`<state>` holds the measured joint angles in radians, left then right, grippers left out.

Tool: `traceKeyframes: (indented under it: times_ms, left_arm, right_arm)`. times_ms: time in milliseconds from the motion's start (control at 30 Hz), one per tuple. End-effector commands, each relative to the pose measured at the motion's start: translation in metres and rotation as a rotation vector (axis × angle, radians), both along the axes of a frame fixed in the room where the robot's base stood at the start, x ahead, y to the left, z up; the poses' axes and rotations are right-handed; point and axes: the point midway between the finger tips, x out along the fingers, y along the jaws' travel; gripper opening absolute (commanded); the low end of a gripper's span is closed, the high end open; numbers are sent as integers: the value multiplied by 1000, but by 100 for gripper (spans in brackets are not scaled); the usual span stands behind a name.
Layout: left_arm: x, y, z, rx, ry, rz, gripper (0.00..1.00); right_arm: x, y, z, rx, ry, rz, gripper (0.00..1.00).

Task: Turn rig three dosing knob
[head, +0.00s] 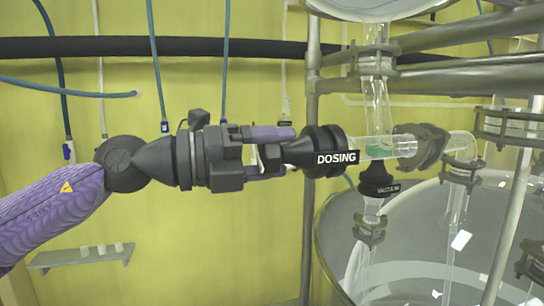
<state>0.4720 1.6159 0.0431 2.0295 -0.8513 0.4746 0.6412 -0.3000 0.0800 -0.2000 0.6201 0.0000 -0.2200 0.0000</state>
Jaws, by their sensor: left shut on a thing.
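The dosing knob (298,154) is black and sits at the left end of a horizontal glass tube. A black label reading DOSING (337,158) is fixed next to it. My left gripper (278,153) comes in level from the left with its purple-tipped fingers around the knob's left end, shut on it. A second black knob labelled VACUUM (377,182) is below the glass tube. My right gripper is not in view.
A large glass vessel (335,245) stands at the lower right, with another vessel's base (368,8) above. Grey metal rig posts (311,110) and clamps surround the glass tubing. A small shelf (80,257) is on the yellow wall at the lower left. Hoses hang behind my arm.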

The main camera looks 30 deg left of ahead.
Motion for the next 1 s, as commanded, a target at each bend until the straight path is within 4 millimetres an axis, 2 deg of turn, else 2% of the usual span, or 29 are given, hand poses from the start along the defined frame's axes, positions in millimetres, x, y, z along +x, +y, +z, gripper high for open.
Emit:
traceKeyframes:
  times_ms: [500, 1000]
  left_arm:
    - [0, 1, 0, -254, 214, 2, 14]
    - [0, 0, 0, -308, 260, 1, 14]
  right_arm:
    - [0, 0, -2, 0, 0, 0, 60]
    - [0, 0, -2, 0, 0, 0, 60]
